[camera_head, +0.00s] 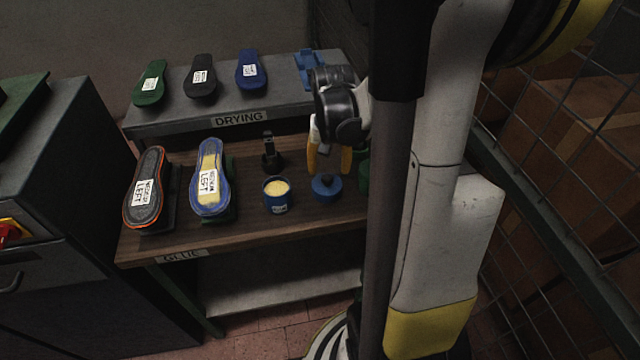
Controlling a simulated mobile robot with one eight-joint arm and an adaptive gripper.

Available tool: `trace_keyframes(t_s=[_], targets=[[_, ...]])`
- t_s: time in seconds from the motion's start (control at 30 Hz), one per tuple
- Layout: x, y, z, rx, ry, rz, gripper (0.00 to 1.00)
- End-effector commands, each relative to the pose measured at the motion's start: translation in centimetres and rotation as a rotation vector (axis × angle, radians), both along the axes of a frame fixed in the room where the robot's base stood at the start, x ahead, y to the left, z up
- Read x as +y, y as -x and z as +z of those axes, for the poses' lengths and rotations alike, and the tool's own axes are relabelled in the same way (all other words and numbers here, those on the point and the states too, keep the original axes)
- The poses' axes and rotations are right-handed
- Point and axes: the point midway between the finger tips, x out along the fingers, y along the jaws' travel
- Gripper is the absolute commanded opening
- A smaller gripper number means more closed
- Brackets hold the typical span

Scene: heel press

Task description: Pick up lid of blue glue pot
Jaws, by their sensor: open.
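The blue lid (327,189) with its dark knob lies on the wooden table, to the right of the open blue glue pot (277,197). Pale yellow glue shows in the pot. My gripper (329,172) is open, with its yellow fingers pointing down just above the lid and around the knob's sides in this view. I see nothing held between the fingers. I cannot tell whether the fingers touch the lid.
A brush in a dark holder (271,152) stands behind the pot. A blue-rimmed sole (209,180) and an orange-rimmed sole (147,189) lie on the left. The drying shelf (180,124) bears several soles. A green object partly shows behind my arm.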

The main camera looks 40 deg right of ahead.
Motion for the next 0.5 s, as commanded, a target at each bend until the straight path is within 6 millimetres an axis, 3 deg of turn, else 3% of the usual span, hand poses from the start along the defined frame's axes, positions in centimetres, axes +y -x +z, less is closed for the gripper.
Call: trace_keyframes(t_s=[0.17,0.4,0.5], targets=[[0.0,-0.2,-1.2,0.0,0.0,0.001,0.54],[-0.3,-0.8,-5.0,-0.001,0.001,0.001,0.54],[-0.3,-0.9,-5.7,-0.001,0.001,0.001,0.54]])
